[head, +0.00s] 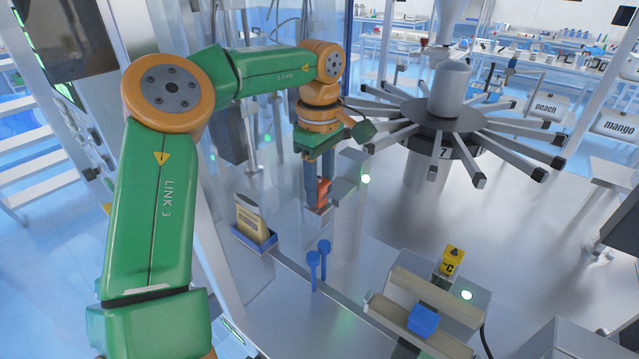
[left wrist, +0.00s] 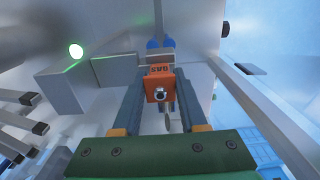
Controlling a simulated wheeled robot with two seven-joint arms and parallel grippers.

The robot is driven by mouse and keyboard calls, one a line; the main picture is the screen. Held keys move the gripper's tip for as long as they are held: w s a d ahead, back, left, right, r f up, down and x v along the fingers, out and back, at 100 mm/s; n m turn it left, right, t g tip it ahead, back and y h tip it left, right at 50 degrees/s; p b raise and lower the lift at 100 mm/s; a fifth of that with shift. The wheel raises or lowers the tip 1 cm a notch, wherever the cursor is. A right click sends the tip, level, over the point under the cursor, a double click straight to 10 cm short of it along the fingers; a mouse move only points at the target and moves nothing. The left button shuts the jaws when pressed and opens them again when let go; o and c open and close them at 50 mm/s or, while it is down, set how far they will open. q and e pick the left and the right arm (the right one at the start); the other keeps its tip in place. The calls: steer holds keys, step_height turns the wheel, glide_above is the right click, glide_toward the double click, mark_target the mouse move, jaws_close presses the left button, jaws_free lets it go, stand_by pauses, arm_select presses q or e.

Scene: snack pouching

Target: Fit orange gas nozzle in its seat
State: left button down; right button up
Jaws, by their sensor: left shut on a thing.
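The orange gas nozzle (head: 323,190) is a small block with a metal fitting. In the left wrist view the nozzle (left wrist: 157,73) shows a GAS label, upside down, and its round metal tip faces the camera. My left gripper (head: 317,203) points down and is shut on the nozzle, with a finger on each side. A grey post (head: 348,215) with a lit green lamp stands right beside it. In the left wrist view a grey block (left wrist: 115,69) lies close to the nozzle's left. I cannot tell the seat apart, or whether the nozzle touches it. My right gripper is out of view.
A blue tray (head: 256,246) with a pouch stands left of the post. Two blue round-headed pegs (head: 318,262) stand in front. A yellow block marked C (head: 451,262) sits by rollers at lower right. A many-armed carousel (head: 447,125) stands at the back right.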

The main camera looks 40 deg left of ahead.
arm_select(q)
steer(key=shift+f, duration=0.15)
steer(key=shift+c, duration=1.8)
jaws_free()
step_height(320, 180, up, 7)
steer(key=shift+r+p, duration=0.1)
steer(key=shift+p, duration=0.45)
